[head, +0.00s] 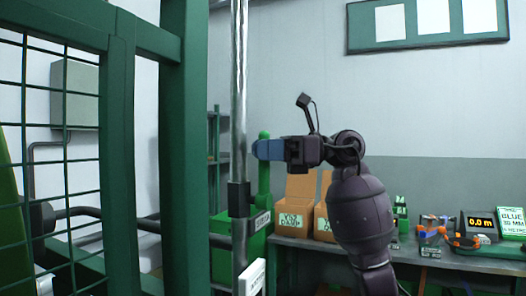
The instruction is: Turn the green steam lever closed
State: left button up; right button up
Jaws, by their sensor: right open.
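The green steam lever (264,181) stands upright, with a round knob at its top, above a green box (254,243) with a partly hidden white label. My right gripper (258,150) reaches in from the right, level with the upper part of the lever. Its blue fingers cover the lever just below the knob. The gripper is open; I cannot tell whether the fingers touch the lever or are only in front of it. My left gripper is not in view.
A shiny vertical pole (239,95) stands just left of the lever. A green frame post (183,150) and a mesh guard (65,130) fill the left. A bench (460,262) at right holds cardboard boxes (295,212), a display (481,223) and small tools.

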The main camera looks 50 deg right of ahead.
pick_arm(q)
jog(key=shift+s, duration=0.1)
pick_arm(e)
jog(key=shift+a, duration=0.1)
jog(key=shift+c, duration=0.2)
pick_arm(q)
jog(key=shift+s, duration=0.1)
pick_arm(e)
grip_shut()
